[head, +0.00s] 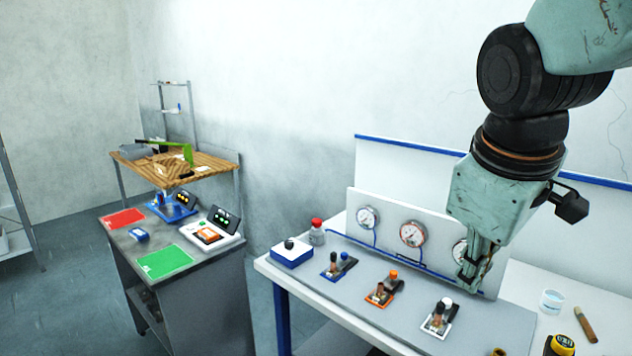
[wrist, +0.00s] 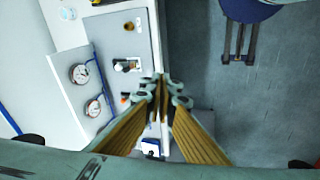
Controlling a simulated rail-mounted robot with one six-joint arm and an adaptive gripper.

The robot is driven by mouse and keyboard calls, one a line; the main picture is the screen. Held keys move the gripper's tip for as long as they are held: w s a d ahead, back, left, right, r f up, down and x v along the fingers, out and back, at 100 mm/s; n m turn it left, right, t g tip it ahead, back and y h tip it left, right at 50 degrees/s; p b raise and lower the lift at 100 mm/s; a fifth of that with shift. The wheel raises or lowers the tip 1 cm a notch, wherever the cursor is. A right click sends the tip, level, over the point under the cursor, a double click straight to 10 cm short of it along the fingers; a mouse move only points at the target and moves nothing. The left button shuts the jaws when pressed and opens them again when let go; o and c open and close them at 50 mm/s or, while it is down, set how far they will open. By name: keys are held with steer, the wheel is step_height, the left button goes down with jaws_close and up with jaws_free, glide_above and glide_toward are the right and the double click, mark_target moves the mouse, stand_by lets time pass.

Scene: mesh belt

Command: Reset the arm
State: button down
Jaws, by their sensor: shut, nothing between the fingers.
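My gripper (head: 472,274) hangs from my arm at the right of the head view, pointing down in front of the gauge panel. Its fingers are shut with nothing between them. In the wrist view the gripper (wrist: 160,82) shows at the centre with its fingertips together, over the front edge of the white bench. The gripper hides part of the rightmost gauge in the head view.
The white bench (head: 515,330) carries a gauge panel (head: 388,228), several small valve blocks, including an orange one (head: 381,291), and a blue-white box (head: 291,252). A tape measure (head: 561,345) lies front right. A dark cart (head: 205,300) stands left; floor lies between.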

steer(key=s+a+f+m+b, duration=0.2)
steer(key=s+m, duration=0.1)
steer(key=s, duration=0.6)
steer(key=s+a+f+m+y+b, duration=0.1)
steer(key=s+m, duration=0.3)
steer(key=s, duration=0.5)
steer(key=shift+a+f+b, duration=0.45)
steer(key=shift+f, duration=0.05)
